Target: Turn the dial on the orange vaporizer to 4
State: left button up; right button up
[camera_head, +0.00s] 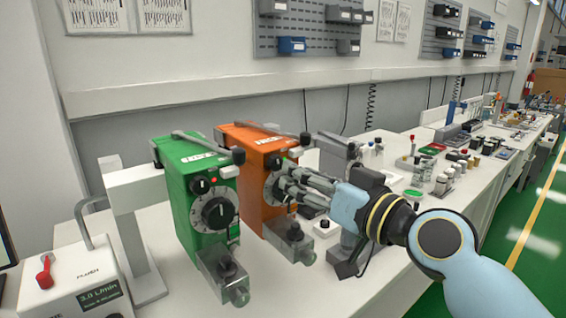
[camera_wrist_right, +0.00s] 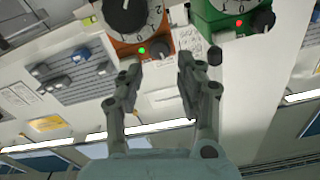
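The orange vaporizer (camera_head: 255,146) stands on the bench beside the green one. Its dial (camera_head: 271,188) faces forward, partly hidden by my fingers. In the right wrist view, the dial (camera_wrist_right: 127,17) shows at the top edge, cut off, with a black knob, a white mark and the figures 0, 1 and 2. A green light is lit beside it on the orange face (camera_wrist_right: 158,38). My right gripper (camera_head: 287,183) is close in front of the dial. In the wrist view its fingers (camera_wrist_right: 157,68) are spread, with nothing between them. My left gripper is out of view.
The green vaporizer (camera_head: 186,164) stands close to the left, its own dial (camera_head: 217,213) facing forward and a red light lit. A white flush box (camera_head: 72,278) with a red knob stands at lower left. Small bottles and trays fill the bench to the right.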

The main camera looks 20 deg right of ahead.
aim_at(279, 165)
jog(key=x, duration=0.5)
jog(key=shift+w+p, duration=0.25)
jog(key=shift+p, duration=0.15)
grip_shut()
jog(key=shift+m, duration=1.2)
grip_release()
jog(key=shift+s, duration=0.15)
